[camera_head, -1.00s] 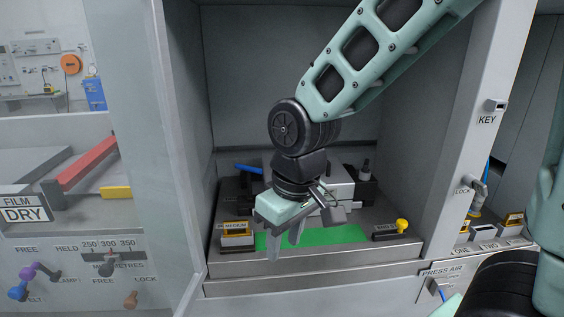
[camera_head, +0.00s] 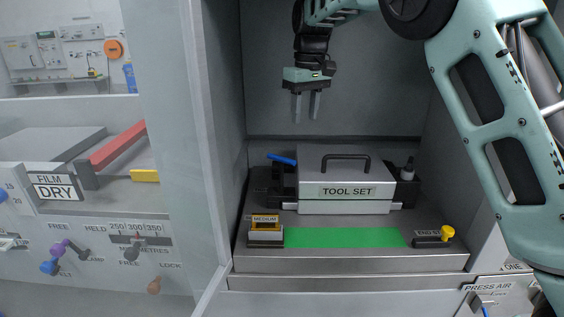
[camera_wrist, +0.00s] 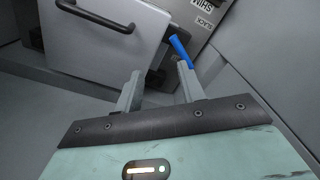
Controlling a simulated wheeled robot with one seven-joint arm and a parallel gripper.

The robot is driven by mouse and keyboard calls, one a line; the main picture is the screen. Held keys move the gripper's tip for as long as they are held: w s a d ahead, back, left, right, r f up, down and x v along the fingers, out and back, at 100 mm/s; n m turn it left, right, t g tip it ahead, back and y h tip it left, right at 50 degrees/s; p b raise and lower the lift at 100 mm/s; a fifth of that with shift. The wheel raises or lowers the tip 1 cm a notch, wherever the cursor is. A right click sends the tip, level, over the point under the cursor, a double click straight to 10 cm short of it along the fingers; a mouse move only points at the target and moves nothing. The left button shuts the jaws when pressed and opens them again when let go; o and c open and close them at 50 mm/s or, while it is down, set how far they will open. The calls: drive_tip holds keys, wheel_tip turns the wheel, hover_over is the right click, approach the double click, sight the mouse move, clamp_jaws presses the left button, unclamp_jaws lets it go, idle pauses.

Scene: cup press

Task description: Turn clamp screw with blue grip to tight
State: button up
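The blue grip (camera_head: 282,160) sticks out at the left of the grey block marked TOOL SET, near the back of the bay. It also shows in the wrist view (camera_wrist: 179,49), beyond my fingertips and roughly in line with the gap between them. My gripper (camera_head: 305,119) is open and empty, fingers pointing down, above the TOOL SET block (camera_head: 346,207) and clear of it. In the wrist view my two fingers (camera_wrist: 159,70) are apart with nothing between them. The screw's shaft and thread are too small or hidden to make out.
The block has a dark handle (camera_head: 346,157) on top. A MEDIUM-labelled block (camera_head: 265,238), a green strip (camera_head: 345,238) and a yellow knob (camera_head: 447,232) lie in front. Bay walls close in on both sides. A panel with coloured levers (camera_head: 62,250) stands at left.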

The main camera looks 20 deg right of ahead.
wheel_tip(320, 180, up, 3)
drive_tip(key=n, duration=0.2)
hover_over(281, 159)
drive_tip(key=f, duration=1.7)
drive_tip(key=shift+w+d+f+b, duration=0.1)
drive_tip(key=shift+w+d+b, duration=0.05)
drive_tip(key=shift+w+b, duration=0.2)
